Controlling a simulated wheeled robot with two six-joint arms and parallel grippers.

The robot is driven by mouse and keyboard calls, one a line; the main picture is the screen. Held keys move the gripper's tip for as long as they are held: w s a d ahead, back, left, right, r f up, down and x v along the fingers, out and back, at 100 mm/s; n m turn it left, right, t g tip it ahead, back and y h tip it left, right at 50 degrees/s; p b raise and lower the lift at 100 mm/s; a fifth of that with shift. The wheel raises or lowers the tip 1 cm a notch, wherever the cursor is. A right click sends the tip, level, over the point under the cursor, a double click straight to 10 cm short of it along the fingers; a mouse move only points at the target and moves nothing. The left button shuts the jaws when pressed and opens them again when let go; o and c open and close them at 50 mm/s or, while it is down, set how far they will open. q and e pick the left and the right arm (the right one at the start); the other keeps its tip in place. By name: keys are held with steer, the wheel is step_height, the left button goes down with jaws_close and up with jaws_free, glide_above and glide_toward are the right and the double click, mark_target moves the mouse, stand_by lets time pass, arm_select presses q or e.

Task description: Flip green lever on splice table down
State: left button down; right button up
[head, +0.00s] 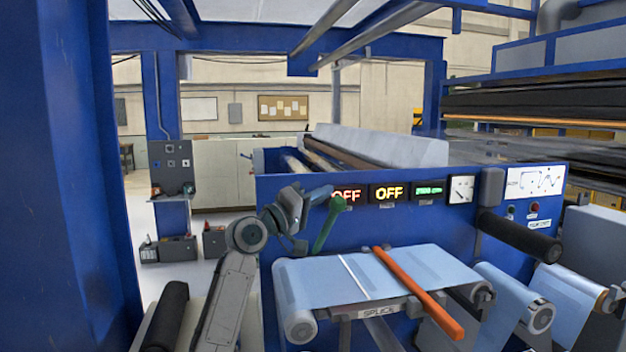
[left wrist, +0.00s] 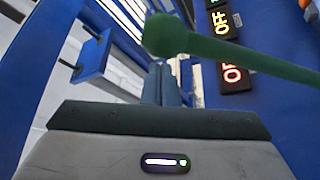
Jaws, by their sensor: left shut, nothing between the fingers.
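The green lever (head: 325,228) stands up, leaning a little right, at the left rear of the splice table, below the red OFF display. Its round knob (head: 338,203) is at the top. In the left wrist view the knob (left wrist: 166,35) lies just beyond the fingertips, with the shaft running off to the right. My left gripper (head: 320,192) is shut and empty, beside the knob on its left; its fingers also show in the left wrist view (left wrist: 161,84). I cannot tell whether they touch the knob. My right gripper is not in view.
The splice table (head: 378,312) carries blue film with a white strip across it. An orange bar (head: 420,295) lies over the table's right part. A blue panel with displays (head: 389,193) stands behind. Film rollers (head: 535,315) are at the right. Floor shows at the left.

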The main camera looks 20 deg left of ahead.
arm_select(q)
steer(key=shift+s+d+f, duration=0.3)
steer(key=shift+d, duration=0.05)
steer(key=s+d+f+m+h+b, duration=0.1)
steer(key=s+d+f+m+b, duration=0.1)
steer(key=f+b, duration=0.5)
steer(key=s+d+f+m+h+b, duration=0.2)
steer(key=s+d+f+m+b, duration=0.1)
steer(key=b, duration=0.7)
steer(key=shift+s+f+m+b, duration=0.4)
steer(key=shift+s+f+m, duration=0.3)
steer(key=shift+s+f, duration=0.85)
steer(key=shift+w+f, duration=0.2)
steer(key=shift+w, duration=0.15)
